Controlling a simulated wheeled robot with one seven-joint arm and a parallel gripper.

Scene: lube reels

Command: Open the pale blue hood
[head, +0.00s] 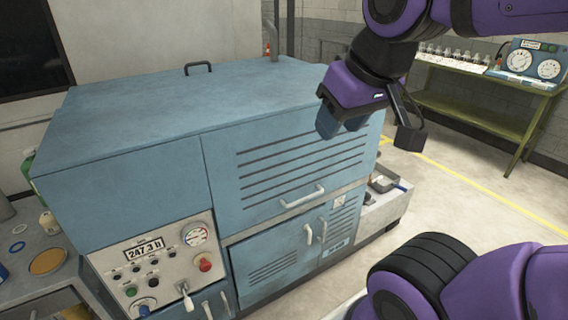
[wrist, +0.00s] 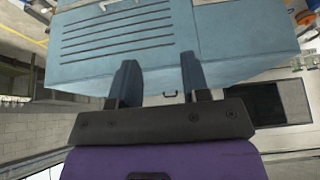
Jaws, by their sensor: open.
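The pale blue hood (head: 290,155) is the slatted upper front section of a large blue machine, and it looks closed. Its light bar handle (head: 302,196) runs along the lower front edge. My gripper (head: 342,122) is open and empty, in front of the hood's upper right part in the head view, above and right of the handle. In the wrist view the two fingers of my gripper (wrist: 158,82) stand apart with the slatted hood (wrist: 125,32) beyond them. The handle (wrist: 112,4) is partly cut off at the top edge there.
A control panel (head: 155,262) with a display, gauge and knobs sits at the lower left of the machine. Lower doors (head: 275,262) are below the hood. A black handle (head: 198,68) stands on the flat top. A green bench (head: 480,98) is at back right, with open floor before it.

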